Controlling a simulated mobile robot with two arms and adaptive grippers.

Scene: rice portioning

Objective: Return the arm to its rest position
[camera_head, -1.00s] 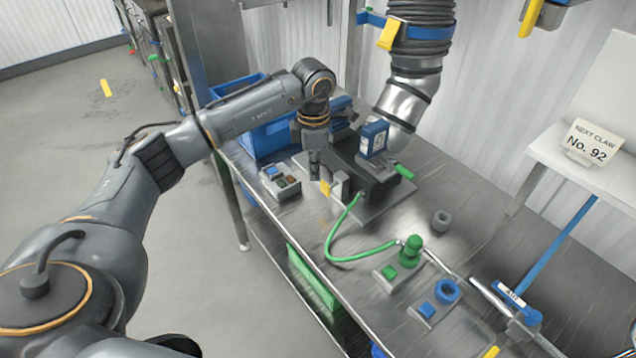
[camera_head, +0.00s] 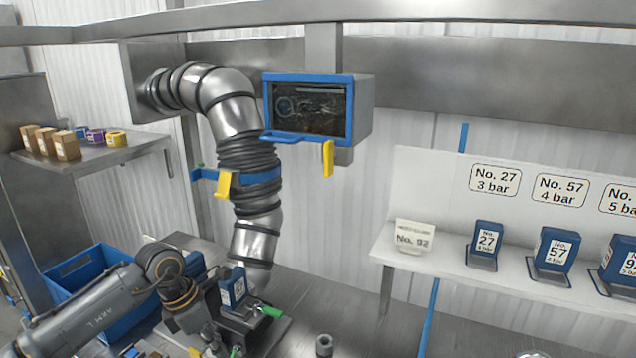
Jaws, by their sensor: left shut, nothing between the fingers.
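My left arm (camera_head: 90,308) comes in low from the left and bends at a dark joint above the bench. My left gripper (camera_head: 212,347) points down at the bottom of the view, with its fingers partly cut off there. It is shut with nothing in it. It is beside a dark fixture (camera_head: 245,322) that holds a blue numbered block (camera_head: 233,288) with a green handle at its right. My right gripper is not in view.
A blue crate (camera_head: 75,265) stands behind my left arm. A ribbed metal duct (camera_head: 250,200) hangs down to the fixture. A white shelf (camera_head: 450,265) at the right holds several numbered blue blocks. A grey ring (camera_head: 323,345) stands on the bench.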

